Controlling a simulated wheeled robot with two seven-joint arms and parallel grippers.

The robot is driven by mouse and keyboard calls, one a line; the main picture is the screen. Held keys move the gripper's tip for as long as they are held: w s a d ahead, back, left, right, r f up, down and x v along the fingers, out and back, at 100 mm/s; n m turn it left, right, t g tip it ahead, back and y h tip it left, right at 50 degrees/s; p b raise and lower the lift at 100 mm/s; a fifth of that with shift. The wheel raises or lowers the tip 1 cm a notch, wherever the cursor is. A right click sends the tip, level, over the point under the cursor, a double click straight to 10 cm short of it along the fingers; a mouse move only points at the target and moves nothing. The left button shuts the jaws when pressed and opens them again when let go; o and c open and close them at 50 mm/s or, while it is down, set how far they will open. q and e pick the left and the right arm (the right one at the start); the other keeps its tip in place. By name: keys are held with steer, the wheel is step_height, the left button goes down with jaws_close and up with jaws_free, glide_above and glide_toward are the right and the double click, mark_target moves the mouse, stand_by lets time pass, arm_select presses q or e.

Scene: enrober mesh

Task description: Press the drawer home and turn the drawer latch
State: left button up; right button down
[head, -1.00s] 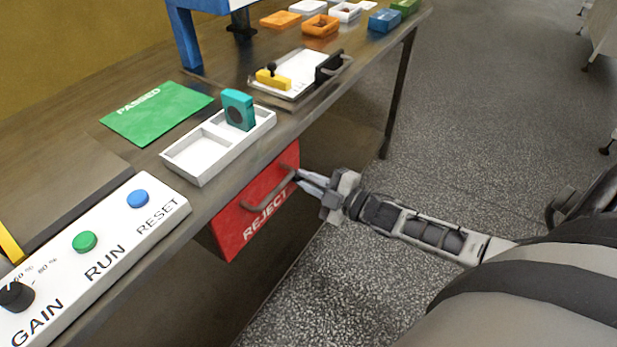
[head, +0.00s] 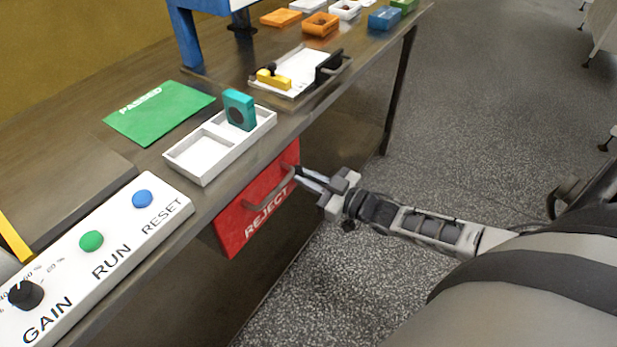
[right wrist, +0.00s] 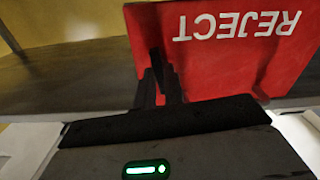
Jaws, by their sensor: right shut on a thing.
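The red drawer front marked REJECT (head: 238,222) is in the side of the bench below the tabletop, with a grey bar handle (head: 262,201). How far out the drawer stands is hard to tell. My right gripper (head: 301,174) is shut on the handle at its far upper end. In the right wrist view the dark fingers (right wrist: 165,82) stand before the red front (right wrist: 225,62), where the lettering is upside down. On the bench, a yellow lever with a black knob (head: 273,80) lies by a white tray; I cannot tell whether it is the drawer latch. My left gripper is out of view.
A white two-part tray (head: 201,157) with a teal block (head: 239,108) sits above the drawer. A green PASSED mat (head: 160,110) and a button panel (head: 60,290) lie left. Several small boxes stand at the back.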

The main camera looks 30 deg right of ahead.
steer(key=shift+m, duration=0.9)
steer(key=c, duration=1.5)
jaws_free()
steer(key=v, duration=1.6)
